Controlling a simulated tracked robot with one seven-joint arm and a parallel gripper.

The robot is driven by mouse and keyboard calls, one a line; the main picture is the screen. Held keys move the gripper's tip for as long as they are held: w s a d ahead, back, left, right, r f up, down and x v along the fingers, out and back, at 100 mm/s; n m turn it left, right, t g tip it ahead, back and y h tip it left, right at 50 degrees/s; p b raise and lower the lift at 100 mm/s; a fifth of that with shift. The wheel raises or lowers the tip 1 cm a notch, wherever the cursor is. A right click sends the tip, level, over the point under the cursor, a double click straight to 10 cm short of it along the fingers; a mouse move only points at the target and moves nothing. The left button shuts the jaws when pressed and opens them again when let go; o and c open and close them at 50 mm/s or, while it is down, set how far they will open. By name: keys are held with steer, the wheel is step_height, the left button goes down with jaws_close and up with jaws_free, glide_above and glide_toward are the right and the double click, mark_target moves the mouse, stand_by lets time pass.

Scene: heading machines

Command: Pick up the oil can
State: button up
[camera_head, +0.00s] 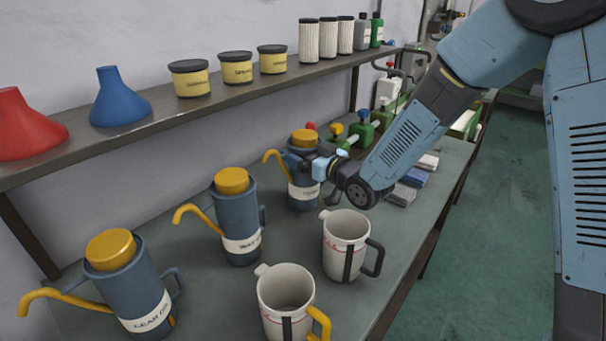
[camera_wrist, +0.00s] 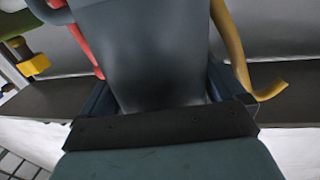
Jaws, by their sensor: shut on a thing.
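Three blue-grey oil cans with yellow caps and yellow spouts are on the workbench: a near one (camera_head: 133,282), a middle one (camera_head: 238,218) and a far one (camera_head: 303,190). My gripper (camera_head: 308,163) is shut on the far oil can, around its upper body, from the right. The can is upright, its spout pointing left; I cannot tell whether its base touches the bench. In the wrist view the can's body (camera_wrist: 155,50) fills the middle between my fingers, with its spout (camera_wrist: 232,45) at the right. My gripper hides part of the can.
Two white measuring jugs (camera_head: 345,245) (camera_head: 285,296) stand on the workbench (camera_head: 205,285) in front. Cloths (camera_head: 413,178) lie right of the held can, and valves (camera_head: 361,130) are behind. A shelf (camera_head: 165,112) above holds funnels, tins and filters.

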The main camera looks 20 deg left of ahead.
steer(key=shift+c, duration=0.7)
steer(key=shift+r, duration=0.1)
